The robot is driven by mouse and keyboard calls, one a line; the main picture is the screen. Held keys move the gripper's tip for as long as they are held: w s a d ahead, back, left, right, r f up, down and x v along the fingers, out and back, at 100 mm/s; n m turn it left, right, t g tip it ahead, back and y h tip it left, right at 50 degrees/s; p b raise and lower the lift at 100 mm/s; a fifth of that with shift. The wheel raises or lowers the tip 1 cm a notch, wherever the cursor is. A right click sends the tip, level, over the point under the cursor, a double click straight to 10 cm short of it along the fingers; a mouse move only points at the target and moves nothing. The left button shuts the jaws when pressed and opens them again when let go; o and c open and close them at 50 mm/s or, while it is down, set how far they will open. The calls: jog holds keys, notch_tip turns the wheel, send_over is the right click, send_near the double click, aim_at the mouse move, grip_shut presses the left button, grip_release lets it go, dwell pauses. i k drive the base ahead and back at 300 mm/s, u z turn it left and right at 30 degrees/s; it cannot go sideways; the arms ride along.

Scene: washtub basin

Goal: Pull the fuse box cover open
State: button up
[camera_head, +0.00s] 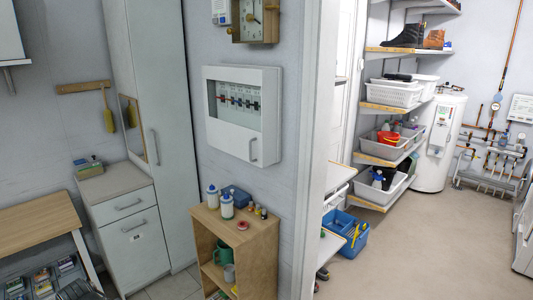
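The white fuse box (272,108) is fixed to the grey wall near the middle of the view. Its cover (225,137) looks shut. A row of switches shows in the window in its front. A small vertical handle (253,150) sits at the lower right of the cover. My gripper cannot be made out in this view, and nothing is seen touching the cover or its handle.
A wooden shelf unit (262,232) with bottles and small items stands below the fuse box. A clock (254,20) hangs above it. A tall cabinet (160,120) stands left, and a white door frame (312,150) right. Bare floor (420,245) lies beyond the frame.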

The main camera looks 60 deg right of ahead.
aim_at(259, 149)
jog(key=u, duration=0.15)
jog(key=i, duration=0.95)
jog(key=z, duration=0.1)
